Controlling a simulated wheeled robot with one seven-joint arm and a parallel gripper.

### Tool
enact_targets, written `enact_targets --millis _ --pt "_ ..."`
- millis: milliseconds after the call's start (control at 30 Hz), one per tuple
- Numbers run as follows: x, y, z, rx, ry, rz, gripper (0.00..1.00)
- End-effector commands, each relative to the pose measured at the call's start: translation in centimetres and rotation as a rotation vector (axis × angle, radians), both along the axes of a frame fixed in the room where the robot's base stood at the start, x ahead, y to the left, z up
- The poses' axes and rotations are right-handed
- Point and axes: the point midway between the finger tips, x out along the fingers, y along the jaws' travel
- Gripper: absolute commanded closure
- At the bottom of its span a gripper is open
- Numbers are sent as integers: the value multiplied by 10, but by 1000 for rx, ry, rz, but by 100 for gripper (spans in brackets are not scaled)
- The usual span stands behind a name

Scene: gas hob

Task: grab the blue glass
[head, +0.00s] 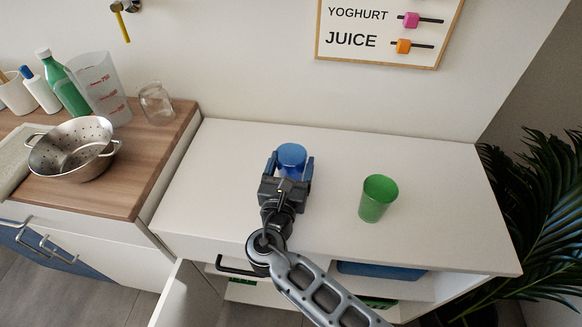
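The blue glass (291,157) stands on the white cabinet top, left of its middle. My gripper (290,168) reaches it from the front, with one finger on the left and one on the right side of the glass. The fingers look spread around the glass; whether they touch it cannot be made out. The lower part of the glass is hidden behind my gripper.
A green glass (377,198) stands to the right on the white cabinet top (440,215). A wooden counter on the left holds a metal colander (75,150), a glass jar (156,102) and bottles. A plant (545,200) is at the right. An open cabinet door (188,295) is below.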

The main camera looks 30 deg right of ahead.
Motion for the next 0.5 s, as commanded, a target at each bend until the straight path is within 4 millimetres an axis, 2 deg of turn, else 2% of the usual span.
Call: enact_targets --millis 67,400,500 --pt "0 0 0 0 0 0 31" --pt "0 0 0 0 0 0 63" --pt "0 0 0 -1 -1 0 66"
